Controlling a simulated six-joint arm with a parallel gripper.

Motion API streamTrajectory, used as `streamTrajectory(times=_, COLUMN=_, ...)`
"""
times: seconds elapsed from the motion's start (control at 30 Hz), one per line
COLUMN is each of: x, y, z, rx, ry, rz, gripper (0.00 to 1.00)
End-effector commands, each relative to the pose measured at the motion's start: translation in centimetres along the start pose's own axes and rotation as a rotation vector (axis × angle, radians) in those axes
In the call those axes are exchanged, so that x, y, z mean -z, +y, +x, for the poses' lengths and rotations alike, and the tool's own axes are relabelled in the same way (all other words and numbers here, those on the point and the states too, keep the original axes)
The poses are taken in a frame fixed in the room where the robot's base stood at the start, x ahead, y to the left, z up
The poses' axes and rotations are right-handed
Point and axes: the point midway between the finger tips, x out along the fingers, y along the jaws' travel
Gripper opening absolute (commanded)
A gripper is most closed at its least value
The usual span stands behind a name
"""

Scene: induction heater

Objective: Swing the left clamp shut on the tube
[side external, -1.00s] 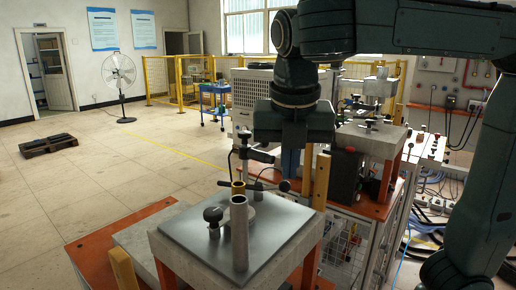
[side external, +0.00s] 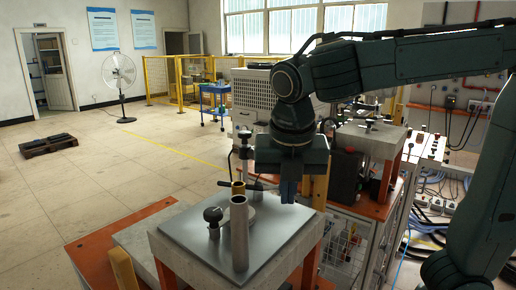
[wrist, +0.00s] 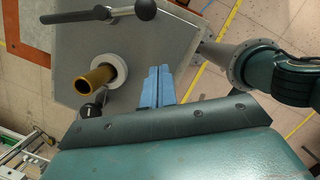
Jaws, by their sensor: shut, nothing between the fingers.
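An upright brass tube (side external: 238,189) stands in a white ring on the grey plate (side external: 185,232); the wrist view shows the brass tube (wrist: 92,80) from above. I cannot tell which part is the left clamp. My gripper (side external: 288,190) is shut and empty, blue fingers pointing down, right of the tube and apart from it.
A second fixture (side external: 368,138) and a dark box (side external: 347,172) stand behind at the right. The plate's front right is clear, and open floor lies to the left.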

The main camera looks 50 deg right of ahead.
Motion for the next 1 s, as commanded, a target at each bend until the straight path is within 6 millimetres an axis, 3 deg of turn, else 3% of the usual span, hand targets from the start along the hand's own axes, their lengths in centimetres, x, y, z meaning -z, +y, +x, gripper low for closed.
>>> streamTrajectory(times=0.23, x=0.0, y=-0.1, z=2.7, rx=0.003, ry=0.001, rz=0.001, gripper=0.0)
streamTrajectory(times=0.6, x=-3.3, y=0.0, z=2.7, rx=0.0, ry=0.0, rz=0.003, gripper=0.0)
streamTrajectory(times=1.0, x=-4.0, y=0.0, z=2.7, rx=0.0, ry=0.0, rz=0.0, gripper=0.0)
